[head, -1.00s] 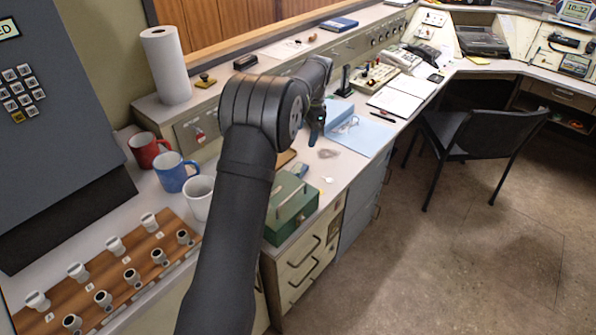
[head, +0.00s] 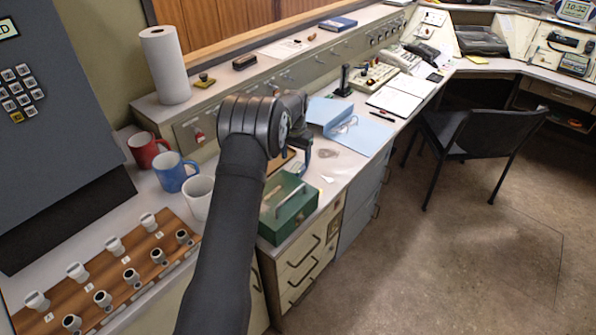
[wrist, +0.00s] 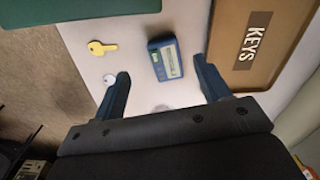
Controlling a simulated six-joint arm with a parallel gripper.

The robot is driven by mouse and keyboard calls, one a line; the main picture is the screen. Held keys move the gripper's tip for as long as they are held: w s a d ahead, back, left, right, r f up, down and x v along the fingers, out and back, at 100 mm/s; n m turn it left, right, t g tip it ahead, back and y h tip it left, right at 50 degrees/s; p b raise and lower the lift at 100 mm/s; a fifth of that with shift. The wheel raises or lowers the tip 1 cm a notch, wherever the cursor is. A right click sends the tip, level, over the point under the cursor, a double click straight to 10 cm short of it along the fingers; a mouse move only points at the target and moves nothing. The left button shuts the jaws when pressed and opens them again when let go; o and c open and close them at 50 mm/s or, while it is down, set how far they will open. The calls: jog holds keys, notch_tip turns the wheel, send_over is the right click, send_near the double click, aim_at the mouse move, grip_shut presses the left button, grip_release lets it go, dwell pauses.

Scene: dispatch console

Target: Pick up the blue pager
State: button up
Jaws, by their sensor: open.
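The blue pager (wrist: 165,58) lies flat on the pale desk top in the wrist view, with a light screen on its face. My gripper (wrist: 165,85) is open and empty, its two dark blue fingers apart. The pager is ahead of the fingertips, roughly between their lines and nearer the right finger; no contact shows. In the head view my gripper (head: 303,163) is partly hidden by my arm, above the desk by the green cash box. I cannot make out the pager in the head view.
A yellow key (wrist: 103,48) and a round tag (wrist: 109,79) lie left of the pager. A brown KEYS tray (wrist: 262,78) is close on its right. The green box (wrist: 70,8) is beyond. A blue binder (head: 352,133) lies open farther along the desk.

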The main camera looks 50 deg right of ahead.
aim_at(295, 172)
jog(key=shift+w+d+f, duration=0.15)
jog(key=shift+f, duration=1.6)
jog(key=shift+w+d+f, duration=0.1)
jog(key=shift+w+f, duration=0.05)
jog(key=shift+f, duration=1.55)
jog(key=c, duration=1.1)
jog(key=shift+r, duration=0.1)
